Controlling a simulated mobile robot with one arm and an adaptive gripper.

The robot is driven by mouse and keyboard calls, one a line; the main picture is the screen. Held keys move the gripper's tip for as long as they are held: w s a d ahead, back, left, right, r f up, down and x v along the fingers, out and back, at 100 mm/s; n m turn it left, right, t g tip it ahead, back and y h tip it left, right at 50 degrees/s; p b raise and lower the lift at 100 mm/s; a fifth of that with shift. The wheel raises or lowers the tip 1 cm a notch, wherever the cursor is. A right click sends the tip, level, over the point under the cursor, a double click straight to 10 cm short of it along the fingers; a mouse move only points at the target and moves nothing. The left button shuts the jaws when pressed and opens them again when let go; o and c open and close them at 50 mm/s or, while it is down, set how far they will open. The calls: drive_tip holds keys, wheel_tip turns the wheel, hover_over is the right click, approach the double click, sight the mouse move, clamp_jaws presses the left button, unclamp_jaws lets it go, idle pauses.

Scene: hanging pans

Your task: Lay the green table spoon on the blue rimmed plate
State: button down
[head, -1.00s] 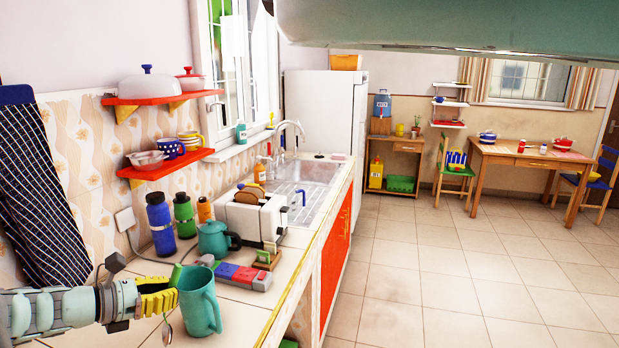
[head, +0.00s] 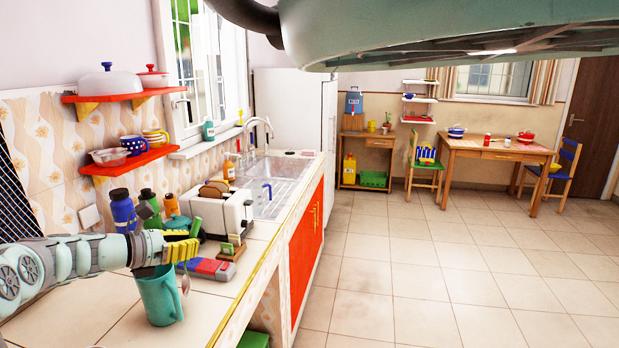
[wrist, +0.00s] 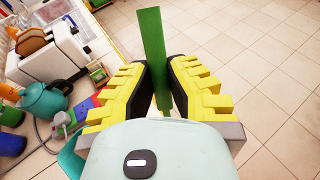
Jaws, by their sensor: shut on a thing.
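My gripper (head: 180,248) is shut on the green table spoon (wrist: 153,45). In the wrist view the spoon's flat green handle stands between the yellow fingers and sticks out past them. In the head view a green end (head: 195,227) shows above the fingers and a small silvery part hangs below them. The gripper is over the counter, at the height of the teal mug's rim or above it. I cannot make out a blue rimmed plate in either view.
The teal mug (head: 158,297) stands below my gripper. A toaster (head: 222,212), bottles (head: 122,212) and a red-blue block (head: 207,267) are close behind. The counter's edge drops to open tiled floor (head: 400,270). A wooden table (head: 492,152) stands far right.

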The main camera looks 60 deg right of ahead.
drive_tip(key=s+d+r+m+g, duration=0.3)
drive_tip(key=s+d+r, duration=0.3)
drive_tip(key=s+d, duration=0.4)
drive_tip(key=shift+s+r+m+b, duration=0.2)
drive_tip(key=shift+r+m+b, duration=0.2)
drive_tip(key=shift+m, duration=0.5)
